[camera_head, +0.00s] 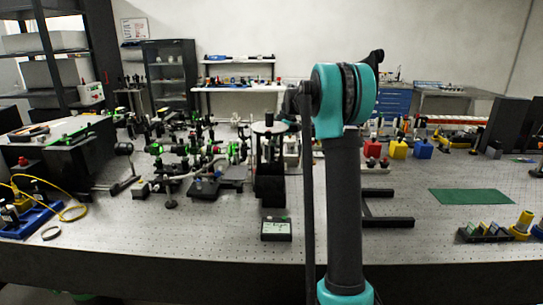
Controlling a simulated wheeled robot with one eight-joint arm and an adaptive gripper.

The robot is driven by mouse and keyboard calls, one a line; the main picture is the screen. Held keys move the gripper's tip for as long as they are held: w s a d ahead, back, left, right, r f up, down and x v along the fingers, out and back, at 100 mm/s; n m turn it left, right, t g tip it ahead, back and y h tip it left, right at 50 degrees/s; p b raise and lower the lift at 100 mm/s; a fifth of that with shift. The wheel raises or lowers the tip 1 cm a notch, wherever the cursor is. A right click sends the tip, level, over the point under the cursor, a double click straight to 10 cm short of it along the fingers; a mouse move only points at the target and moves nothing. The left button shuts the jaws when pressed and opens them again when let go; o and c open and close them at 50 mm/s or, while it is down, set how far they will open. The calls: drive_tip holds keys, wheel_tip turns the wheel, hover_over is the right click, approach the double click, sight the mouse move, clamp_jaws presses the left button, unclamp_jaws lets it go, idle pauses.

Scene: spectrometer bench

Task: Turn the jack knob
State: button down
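I cannot make out a jack knob for certain. A dark upright stand with a flat round top (270,128) stands near the middle of the bench, just left of my arm. It may be the jack, but no knob can be picked out on it. My arm rises in front of the bench, with a grey link and a teal joint. I cannot pick out my gripper or its fingers. The arm hides part of the bench behind it.
The perforated bench (120,239) carries crowded optics mounts (205,160) at the left middle. A small black box (276,229) sits near the front. A green mat (469,196) lies right. Blue blocks (30,220) and a yellow cable (72,214) lie front left. The front centre-left is clear.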

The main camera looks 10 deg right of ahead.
drive_tip(key=c, duration=1.3)
unclamp_jaws()
drive_tip(key=v, duration=1.2)
drive_tip(key=shift+a, duration=0.1)
